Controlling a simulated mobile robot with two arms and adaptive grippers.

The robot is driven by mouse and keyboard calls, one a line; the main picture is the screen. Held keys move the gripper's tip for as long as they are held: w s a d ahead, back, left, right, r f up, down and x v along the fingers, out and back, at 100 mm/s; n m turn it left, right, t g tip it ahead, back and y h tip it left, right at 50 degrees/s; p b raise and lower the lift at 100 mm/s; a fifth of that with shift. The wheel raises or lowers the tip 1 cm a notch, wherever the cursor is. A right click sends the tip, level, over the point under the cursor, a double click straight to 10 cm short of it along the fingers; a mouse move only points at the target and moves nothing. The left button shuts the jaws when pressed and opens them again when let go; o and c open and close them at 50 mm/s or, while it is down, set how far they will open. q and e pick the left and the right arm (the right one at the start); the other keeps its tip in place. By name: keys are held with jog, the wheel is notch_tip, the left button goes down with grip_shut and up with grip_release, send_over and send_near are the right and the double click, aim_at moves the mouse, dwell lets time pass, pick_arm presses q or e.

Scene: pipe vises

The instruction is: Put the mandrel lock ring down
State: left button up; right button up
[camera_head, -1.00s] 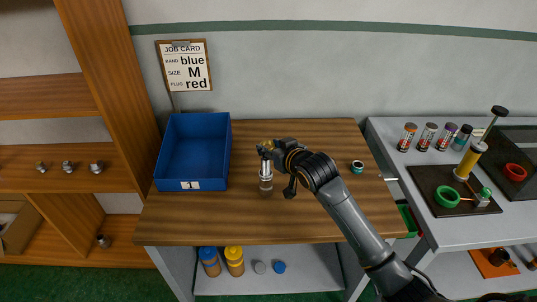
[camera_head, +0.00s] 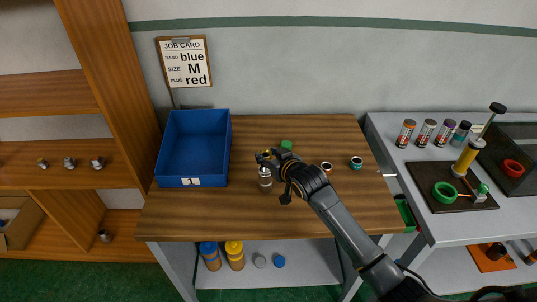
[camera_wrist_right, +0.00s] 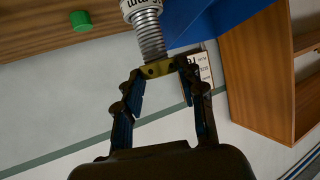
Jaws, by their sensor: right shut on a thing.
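A brass lock ring (camera_wrist_right: 157,69) sits between the fingertips of my right gripper (camera_wrist_right: 158,68) in the right wrist view. The gripper is shut on it. The ring is at the end of a silver threaded mandrel (camera_wrist_right: 149,35); I cannot tell whether it is still on the thread. In the head view the mandrel's body (camera_head: 265,182) stands upright on the wooden bench (camera_head: 215,222), just below my right gripper (camera_head: 265,156). My left gripper is in neither view.
A blue bin (camera_head: 200,120) stands left of the mandrel. A green cap (camera_head: 287,145), a small brown-and-white ring (camera_head: 327,167) and a teal ring (camera_head: 357,163) are on the bench to the right. The front of the bench is clear.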

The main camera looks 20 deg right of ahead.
jog(key=shift+f, duration=0.2)
jog(key=o, duration=1.2)
jog(key=shift+c, duration=0.2)
jog(key=shift+r, duration=0.1)
jog(key=shift+r, duration=0.4)
jog(key=shift+s+r, duration=0.2)
jog(key=b+v, duration=0.1)
jog(key=v, duration=1)
jog(key=shift+s+r, duration=0.2)
jog(key=shift+s, duration=0.05)
jog(key=shift+f, duration=0.1)
